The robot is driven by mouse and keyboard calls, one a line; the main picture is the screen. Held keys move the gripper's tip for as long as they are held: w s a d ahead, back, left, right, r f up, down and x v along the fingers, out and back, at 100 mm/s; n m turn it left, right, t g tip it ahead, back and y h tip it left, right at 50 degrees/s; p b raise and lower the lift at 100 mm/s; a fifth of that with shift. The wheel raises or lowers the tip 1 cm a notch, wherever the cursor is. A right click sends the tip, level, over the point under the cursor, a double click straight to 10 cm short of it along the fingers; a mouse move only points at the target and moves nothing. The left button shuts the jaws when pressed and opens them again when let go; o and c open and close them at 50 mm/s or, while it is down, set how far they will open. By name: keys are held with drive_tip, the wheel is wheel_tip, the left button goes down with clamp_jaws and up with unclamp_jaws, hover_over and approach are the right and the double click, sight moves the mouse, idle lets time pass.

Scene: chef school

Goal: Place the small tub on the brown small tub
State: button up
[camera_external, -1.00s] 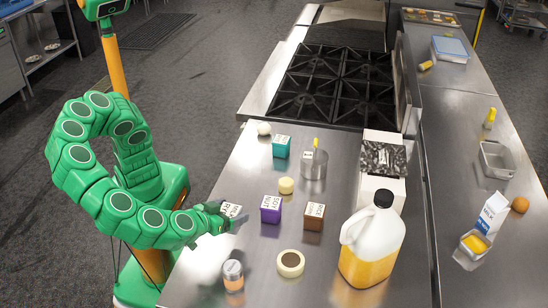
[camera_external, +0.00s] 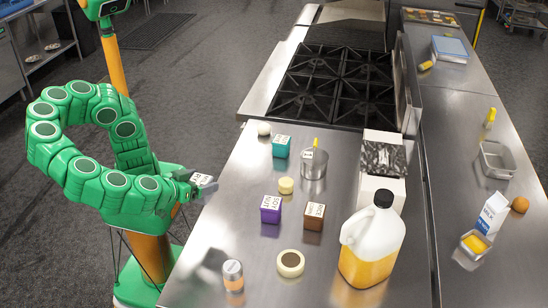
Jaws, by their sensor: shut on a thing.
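My gripper (camera_external: 192,186) is shut on a small tub (camera_external: 204,180) with a white lettered top. Its sides are mostly hidden by the fingers. The gripper holds it at the left edge of the steel counter, and it looks raised above the counter. The brown small tub (camera_external: 314,218) stands upright on the counter, right of my gripper, with white lettering on its top. Nothing rests on it.
A purple tub (camera_external: 271,211) stands just left of the brown one. A pale yellow piece (camera_external: 286,185), a teal tub (camera_external: 281,147) and a metal pot (camera_external: 314,166) are behind. A tape-like ring (camera_external: 290,263), shaker (camera_external: 233,275) and large jug (camera_external: 372,245) are in front.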

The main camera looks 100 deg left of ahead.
sight(315, 210)
drive_tip(key=shift+w+a+r, duration=0.1)
drive_tip(key=shift+w+r, duration=0.05)
drive_tip(key=shift+w, duration=0.45)
drive_tip(key=w+a+r+n+g, duration=0.1)
drive_tip(key=w+a+r, duration=0.3)
drive_tip(key=w, duration=0.5)
drive_tip(key=w+a+r, duration=0.3)
drive_tip(key=w+a, duration=0.3)
drive_tip(key=w, duration=0.3)
drive_tip(key=w+f, duration=0.4)
drive_tip(key=w, duration=0.4)
drive_tip(key=shift+w+d+y, duration=0.3)
drive_tip(key=shift+w+d, duration=0.05)
drive_tip(key=shift+d, duration=0.1)
drive_tip(key=w+f, duration=0.1)
drive_tip(key=f, duration=0.1)
drive_tip(key=w+f, duration=0.2)
drive_tip(key=shift+w+d, duration=0.2)
drive_tip(key=shift+w, duration=0.1)
drive_tip(key=shift+w+d+f, duration=0.1)
drive_tip(key=shift+w+f, duration=0.75)
drive_tip(key=shift+f, duration=1.7)
